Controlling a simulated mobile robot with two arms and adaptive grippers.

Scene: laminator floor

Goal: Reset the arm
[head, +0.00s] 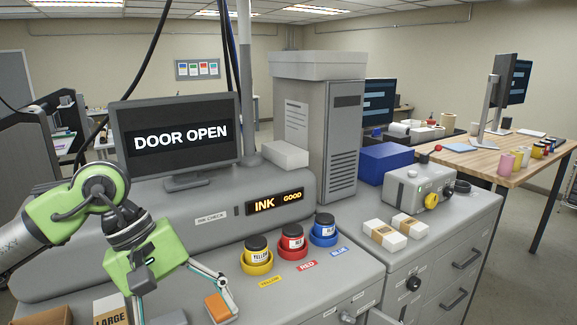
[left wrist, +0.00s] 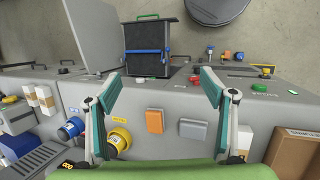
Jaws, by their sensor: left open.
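My left arm comes in from the left in the head view, green and grey. Its gripper (head: 182,290) hangs over the front left of the grey machine. The two fingers are spread apart with nothing held between them. In the left wrist view the gripper (left wrist: 160,90) is also open and empty, above the machine's top. An orange block (head: 220,307) lies close to one finger in the head view; it also shows between and below the fingertips in the left wrist view (left wrist: 155,121). My right gripper is in neither view.
A monitor (head: 178,138) reads DOOR OPEN; a panel (head: 275,201) reads INK GOOD. Yellow (head: 257,256), red (head: 293,243) and blue (head: 324,230) ink jars stand at right. A box marked LARGE (head: 110,311) is near the gripper. A black bin (left wrist: 148,60) lies beyond the fingers.

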